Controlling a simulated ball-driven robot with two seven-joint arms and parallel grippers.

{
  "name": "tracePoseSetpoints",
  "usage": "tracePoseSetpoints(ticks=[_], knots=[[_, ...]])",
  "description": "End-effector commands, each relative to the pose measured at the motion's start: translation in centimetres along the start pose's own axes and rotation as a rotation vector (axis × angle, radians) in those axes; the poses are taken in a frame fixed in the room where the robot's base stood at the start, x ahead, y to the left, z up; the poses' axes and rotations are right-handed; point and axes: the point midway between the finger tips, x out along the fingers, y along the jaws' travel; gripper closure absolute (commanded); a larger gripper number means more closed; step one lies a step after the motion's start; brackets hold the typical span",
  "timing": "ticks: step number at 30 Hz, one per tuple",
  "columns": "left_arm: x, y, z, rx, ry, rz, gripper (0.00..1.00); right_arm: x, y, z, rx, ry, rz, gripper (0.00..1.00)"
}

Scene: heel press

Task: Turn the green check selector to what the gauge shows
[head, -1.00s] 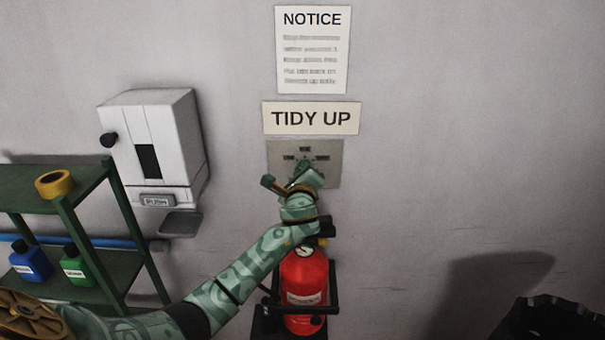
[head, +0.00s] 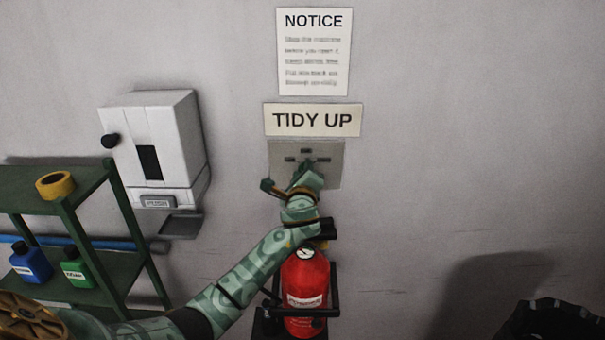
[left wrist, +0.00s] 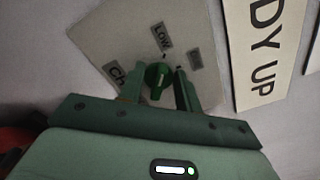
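The green check selector (left wrist: 157,76) is a small knob on a grey plate (left wrist: 110,38) on the wall. Labels surround it: one reads "Low", one begins "Ch", and the one at right is too blurred to read. My left gripper (left wrist: 160,88) has its fingers on either side of the knob, with a gap clearest at the right finger; contact at the left finger is unclear. In the head view my left gripper (head: 308,168) covers most of the knob. The gauge (head: 305,253) is a small white dial on the red fire extinguisher (head: 304,285); its reading is too small to tell.
A "TIDY UP" sign (head: 313,120) and a notice (head: 314,60) hang above the plate. A black bin (head: 555,322) stands at lower right. The wall at right is bare.

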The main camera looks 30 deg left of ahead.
Motion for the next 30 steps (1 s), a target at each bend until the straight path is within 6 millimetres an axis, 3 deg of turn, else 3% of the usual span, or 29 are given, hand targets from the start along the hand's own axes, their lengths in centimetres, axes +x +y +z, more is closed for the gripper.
tracePoseSetpoints(ticks=[5, 8, 21, 25, 30], knots=[[-0.6, 0.0, 0.0, 0.000, 0.000, -0.001, 0.66, 0.0, 0.0, 0.0, 0.000, 0.000, 0.000, 1.00], [-2.0, 0.0, -0.1, 0.001, 0.001, -0.001, 0.66, 0.1, 0.0, 0.0, 0.000, 0.000, 0.000, 1.00], [-13.2, 0.2, -0.1, -0.002, 0.002, 0.000, 0.66, 1.1, 0.1, 0.2, -0.001, -0.001, 0.002, 1.00], [-15.2, 0.1, -0.1, 0.000, 0.002, 0.000, 0.66, 1.3, 0.2, 0.2, -0.002, -0.001, 0.002, 1.00], [-16.3, 0.1, 0.0, -0.001, 0.000, 0.001, 0.66, 1.4, 0.2, 0.2, -0.002, -0.001, 0.003, 1.00]])
